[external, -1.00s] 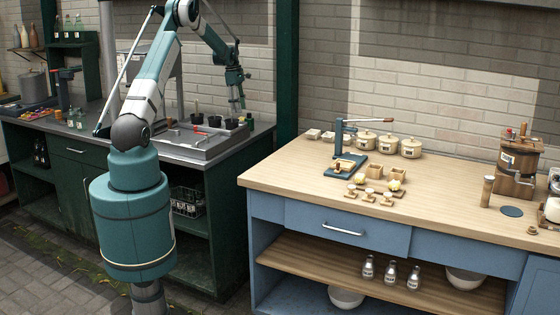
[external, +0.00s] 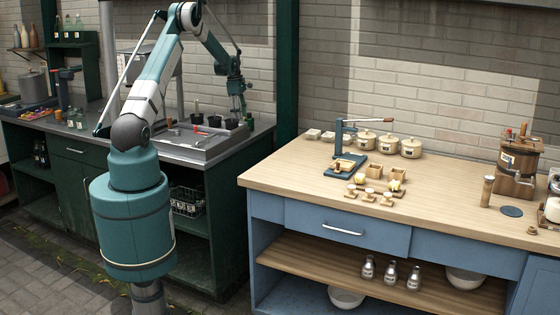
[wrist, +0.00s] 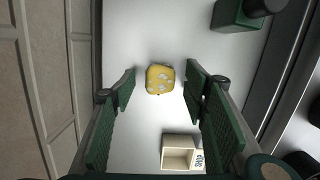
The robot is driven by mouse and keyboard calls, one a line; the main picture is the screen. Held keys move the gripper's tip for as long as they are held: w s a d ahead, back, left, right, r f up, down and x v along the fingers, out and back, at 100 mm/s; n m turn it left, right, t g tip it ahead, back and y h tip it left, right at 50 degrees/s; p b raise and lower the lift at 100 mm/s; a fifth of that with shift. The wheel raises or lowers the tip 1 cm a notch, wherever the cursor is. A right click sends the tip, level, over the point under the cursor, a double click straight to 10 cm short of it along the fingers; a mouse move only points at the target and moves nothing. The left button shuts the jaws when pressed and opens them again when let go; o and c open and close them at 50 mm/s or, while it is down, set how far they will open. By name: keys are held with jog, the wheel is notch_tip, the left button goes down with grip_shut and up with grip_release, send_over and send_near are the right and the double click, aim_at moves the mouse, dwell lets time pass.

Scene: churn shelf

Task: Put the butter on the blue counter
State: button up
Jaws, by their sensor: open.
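The butter is a small yellow block with pale patches (wrist: 160,79), lying on a light grey surface in the wrist view. My gripper (wrist: 160,73) is open, with one green finger on either side of the butter and gaps to both. I cannot tell its height over the butter. In the external view my gripper (external: 243,105) hangs at the right end of the green counter (external: 75,165), and I cannot make out the butter there. The blue counter (external: 270,210) has a bare stretch of wooden top (external: 440,205) and stands at the right.
Beside the butter are a small square wooden box (wrist: 181,153) and a green block (wrist: 238,14). A grey tray with dark pots (external: 214,121) is left of my gripper. The blue counter's top holds a blue press (external: 342,165), lidded jars (external: 388,143) and a wooden churn (external: 518,165).

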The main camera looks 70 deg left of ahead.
jog(key=shift+f, duration=0.65)
jog(key=shift+d, duration=0.1)
jog(key=shift+c, duration=0.5)
jog(key=c, duration=1)
jog(key=shift+o, duration=0.2)
jog(key=shift+r, duration=0.1)
jog(key=shift+r, duration=4.95)
